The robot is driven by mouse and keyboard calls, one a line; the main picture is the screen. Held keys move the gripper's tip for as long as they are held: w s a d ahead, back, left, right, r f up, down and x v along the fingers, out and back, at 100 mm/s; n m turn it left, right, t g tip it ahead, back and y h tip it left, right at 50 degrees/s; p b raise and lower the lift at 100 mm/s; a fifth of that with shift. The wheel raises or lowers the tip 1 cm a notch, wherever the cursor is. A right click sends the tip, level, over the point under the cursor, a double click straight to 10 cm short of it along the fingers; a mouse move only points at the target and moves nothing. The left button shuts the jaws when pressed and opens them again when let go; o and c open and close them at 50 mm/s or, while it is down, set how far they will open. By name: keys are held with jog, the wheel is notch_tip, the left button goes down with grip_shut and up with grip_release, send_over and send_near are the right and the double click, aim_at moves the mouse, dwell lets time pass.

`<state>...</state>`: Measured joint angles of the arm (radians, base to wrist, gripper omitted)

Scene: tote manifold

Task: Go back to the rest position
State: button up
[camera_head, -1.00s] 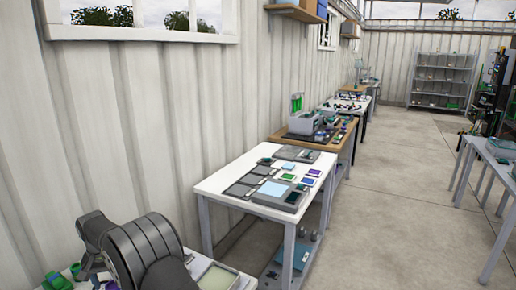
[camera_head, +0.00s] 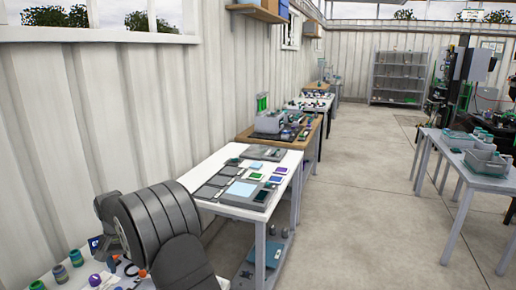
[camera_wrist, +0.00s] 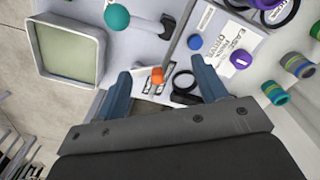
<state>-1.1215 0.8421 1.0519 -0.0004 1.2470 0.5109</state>
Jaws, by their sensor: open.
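My gripper (camera_wrist: 162,85) shows in the wrist view with its two blue fingers wide apart and nothing held between them. It hangs over a light table, and a small orange piece (camera_wrist: 157,76) shows in the gap between the fingers, beyond them. In the head view my dark arm fills the lower left and hides part of the near table; the gripper's fingers do not show there.
A grey tray (camera_wrist: 102,50) lies left on the near table. A teal ball-topped piece (camera_wrist: 117,17), a black ring (camera_wrist: 184,84), a purple-topped piece (camera_wrist: 241,59) and several capped cylinders are around. A white table (camera_head: 222,212) with flat panels stands beyond; the floor (camera_head: 355,190) is clear.

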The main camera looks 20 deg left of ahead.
jog(key=w+d+r+m, duration=0.1)
jog(key=w+d, duration=0.4)
jog(key=d, duration=0.6)
jog(key=w+d+m, duration=0.2)
jog(key=w+d, duration=0.4)
jog(key=d, duration=0.5)
jog(key=shift+r, duration=0.35)
jog(key=s+a+n, duration=0.1)
jog(key=s+a, duration=0.2)
jog(key=a, duration=0.3)
jog(key=s+a+f, duration=0.1)
jog(key=s+a, duration=0.1)
jog(key=a, duration=0.4)
jog(key=s+a+n, duration=0.1)
jog(key=s+a, duration=0.2)
jog(key=a, duration=0.4)
jog(key=shift+s+f+n, duration=0.2)
jog(key=shift+s+n, duration=0.1)
